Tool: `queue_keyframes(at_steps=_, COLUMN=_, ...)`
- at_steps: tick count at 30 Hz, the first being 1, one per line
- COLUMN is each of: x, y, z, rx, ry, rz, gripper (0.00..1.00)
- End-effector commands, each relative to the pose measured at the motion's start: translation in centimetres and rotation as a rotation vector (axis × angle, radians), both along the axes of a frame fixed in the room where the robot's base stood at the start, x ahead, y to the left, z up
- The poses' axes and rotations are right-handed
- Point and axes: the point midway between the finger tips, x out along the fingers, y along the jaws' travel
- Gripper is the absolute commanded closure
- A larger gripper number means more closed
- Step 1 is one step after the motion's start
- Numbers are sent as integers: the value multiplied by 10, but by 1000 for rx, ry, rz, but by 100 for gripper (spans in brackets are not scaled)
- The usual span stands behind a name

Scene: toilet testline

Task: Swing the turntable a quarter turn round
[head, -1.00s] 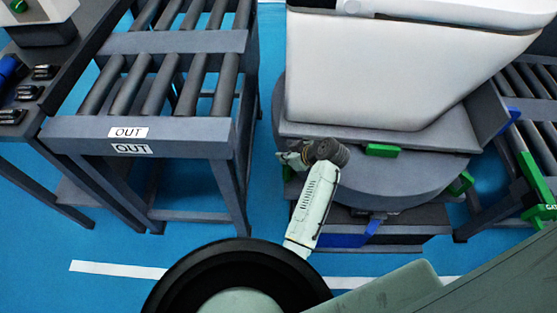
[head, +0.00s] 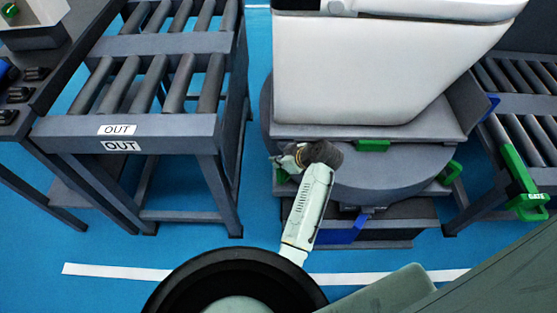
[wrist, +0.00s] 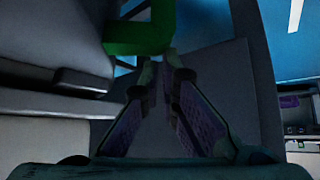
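The turntable (head: 385,178) is a grey round disc on a low stand, right of centre in the head view. A white toilet (head: 365,75) stands on its grey top plate. Green handles show at its front (head: 372,146) and right side (head: 450,172); part of another shows at the left, by my gripper. My gripper (head: 280,160) is at the turntable's left front edge. In the wrist view my gripper's fingers (wrist: 162,72) converge almost together, just below a green handle (wrist: 140,35). No handle shows clearly between them; contact cannot be told.
A roller conveyor marked OUT (head: 120,130) stands left of the turntable, with a floor gap between. Another roller conveyor (head: 525,95) with a green GATE bar (head: 522,185) is close on the right. Blue floor with a white line (head: 110,271) lies in front.

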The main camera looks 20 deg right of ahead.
Motion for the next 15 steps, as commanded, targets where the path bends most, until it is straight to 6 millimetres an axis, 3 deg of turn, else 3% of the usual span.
queue_keyframes(at_steps=1, x=2, y=2, z=-5, rx=-1, ry=12, rz=-4, gripper=100)
queue_keyframes(at_steps=6, x=35, y=26, z=7, rx=-4, ry=-2, rz=6, gripper=100)
queue_keyframes(at_steps=15, x=-5, y=-2, z=58, rx=-5, ry=-8, rz=2, gripper=100)
